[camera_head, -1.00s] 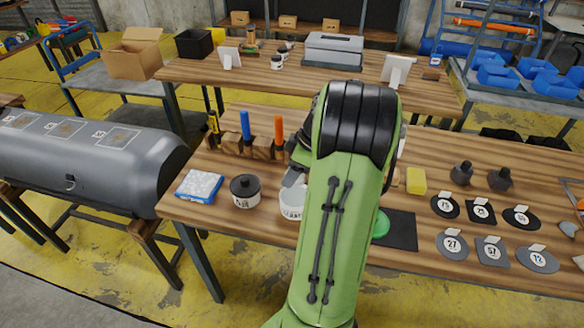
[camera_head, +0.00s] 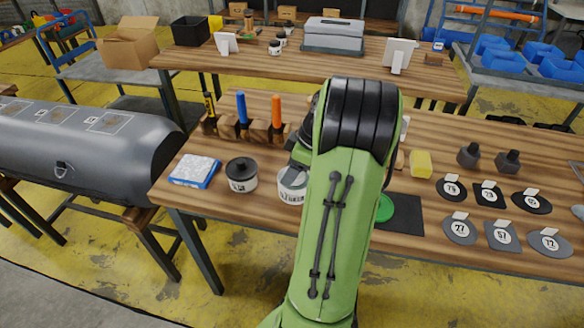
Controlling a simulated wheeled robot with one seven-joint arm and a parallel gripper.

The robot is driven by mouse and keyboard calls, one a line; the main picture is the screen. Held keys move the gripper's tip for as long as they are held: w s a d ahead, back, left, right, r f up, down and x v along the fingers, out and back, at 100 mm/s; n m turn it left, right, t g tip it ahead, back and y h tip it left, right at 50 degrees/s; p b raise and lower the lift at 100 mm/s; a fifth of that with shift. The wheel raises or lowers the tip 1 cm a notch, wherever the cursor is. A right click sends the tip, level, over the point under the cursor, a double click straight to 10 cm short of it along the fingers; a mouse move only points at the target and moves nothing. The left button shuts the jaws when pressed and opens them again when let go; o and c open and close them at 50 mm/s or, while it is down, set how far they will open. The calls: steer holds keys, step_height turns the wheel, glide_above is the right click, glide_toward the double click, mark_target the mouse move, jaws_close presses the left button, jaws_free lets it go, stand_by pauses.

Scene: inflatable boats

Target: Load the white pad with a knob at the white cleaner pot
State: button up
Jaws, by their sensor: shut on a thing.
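The white cleaner pot (camera_head: 291,193) stands on the wooden workbench (camera_head: 270,240), partly hidden behind my green arm. My gripper (camera_head: 298,172) is at the pot's opening, its tips down at or inside the rim. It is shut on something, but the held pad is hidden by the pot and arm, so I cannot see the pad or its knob.
A blue-edged white block (camera_head: 195,171) lies at the bench's left end. A rack (camera_head: 246,130) with coloured-handled tools stands behind the pots. A green disc (camera_head: 384,208), a yellow sponge (camera_head: 420,164) and several numbered patches (camera_head: 459,229) lie right of my arm. A grey inflatable boat tube (camera_head: 90,150) is at left.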

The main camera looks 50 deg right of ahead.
steer(key=shift+s+a+f+b, duration=0.15)
steer(key=shift+f+b, duration=0.25)
steer(key=shift+f, duration=0.2)
stand_by(2.0)
steer(key=shift+r, duration=0.1)
step_height(320, 180, up, 7)
steer(key=p, duration=0.6)
steer(key=shift+r, duration=0.2)
steer(key=shift+f, duration=0.1)
